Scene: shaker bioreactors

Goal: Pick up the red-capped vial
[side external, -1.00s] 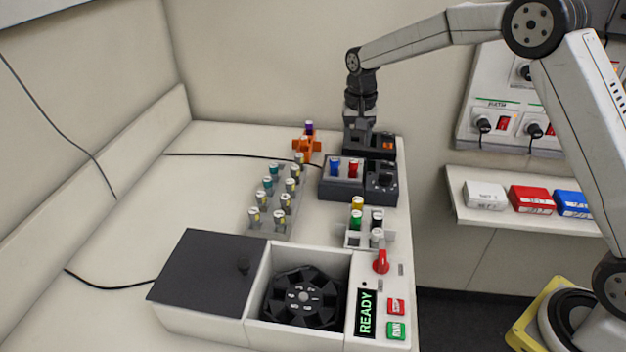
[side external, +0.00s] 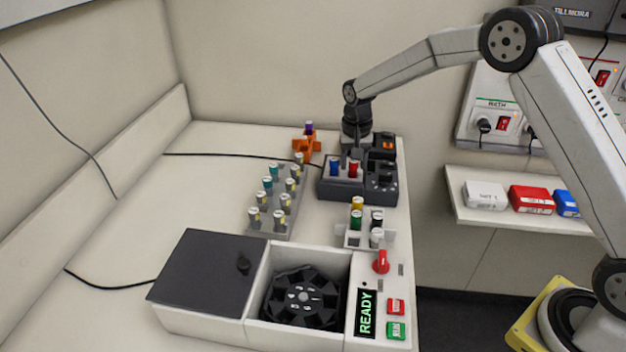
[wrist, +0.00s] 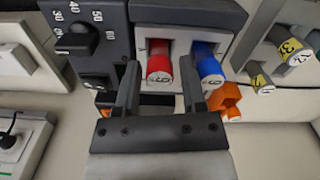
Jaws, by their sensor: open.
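The red-capped vial (side external: 353,168) stands in the dark block device (side external: 345,188), beside a blue-capped vial (side external: 335,166). In the wrist view the red-capped vial (wrist: 159,72) lies in line with the gap between my fingers, with the blue-capped vial (wrist: 208,68) just outside the right finger. My gripper (wrist: 160,85) is open and empty, its fingertips close to the vial. I cannot tell whether they touch it. In the side view my gripper (side external: 357,143) hangs just behind and above the vials, and its fingers are hardly visible there.
The device's knob (wrist: 76,40) is left of the vial in the wrist view. An orange holder (side external: 306,146) stands close to my wrist. A grey rack (side external: 270,222) of several vials, a small white rack (side external: 352,238) and the shaker box (side external: 205,275) stand nearer the camera.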

